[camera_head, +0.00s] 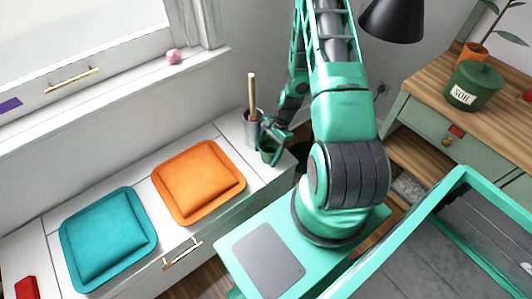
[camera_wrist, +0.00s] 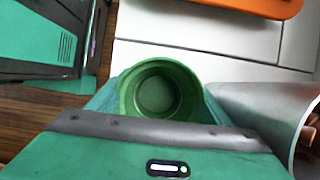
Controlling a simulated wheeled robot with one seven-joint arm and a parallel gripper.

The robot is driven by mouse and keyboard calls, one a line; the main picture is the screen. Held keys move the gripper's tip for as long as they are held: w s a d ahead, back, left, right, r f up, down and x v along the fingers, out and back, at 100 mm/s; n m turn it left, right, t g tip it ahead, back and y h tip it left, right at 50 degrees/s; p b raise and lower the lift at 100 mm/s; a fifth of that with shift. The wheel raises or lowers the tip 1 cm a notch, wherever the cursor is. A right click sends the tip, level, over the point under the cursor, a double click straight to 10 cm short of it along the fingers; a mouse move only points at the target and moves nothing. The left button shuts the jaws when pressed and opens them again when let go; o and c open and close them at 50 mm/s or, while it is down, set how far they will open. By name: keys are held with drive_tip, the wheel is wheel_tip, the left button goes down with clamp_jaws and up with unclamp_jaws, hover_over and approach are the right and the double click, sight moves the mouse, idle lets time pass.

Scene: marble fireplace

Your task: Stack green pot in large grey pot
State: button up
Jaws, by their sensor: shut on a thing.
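The green pot (camera_head: 267,151) is small, round and open-topped, at the right end of the white bench. In the wrist view the green pot (camera_wrist: 160,90) appears empty, its opening facing the camera. My gripper (camera_head: 270,142) is shut on it, with a finger at either side; whether the pot touches the bench I cannot tell. The large grey pot (camera_head: 252,132) is a metallic cylinder standing upright just behind and left of the green pot. A wooden stick rises from it. In the wrist view the grey pot (camera_wrist: 258,102) is close to the right finger, and its inside is mostly hidden.
An orange cushion (camera_head: 198,181) and a teal cushion (camera_head: 108,238) lie on the bench (camera_head: 160,215). A wall and windowsill (camera_head: 120,88) run behind. A wooden-topped cabinet (camera_head: 425,85) with a green soil container (camera_head: 474,86) stands at right. A black lamp shade (camera_head: 392,20) hangs near my arm.

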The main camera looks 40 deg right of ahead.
drive_tip(key=o, duration=0.9)
drive_tip(key=shift+c, duration=0.2)
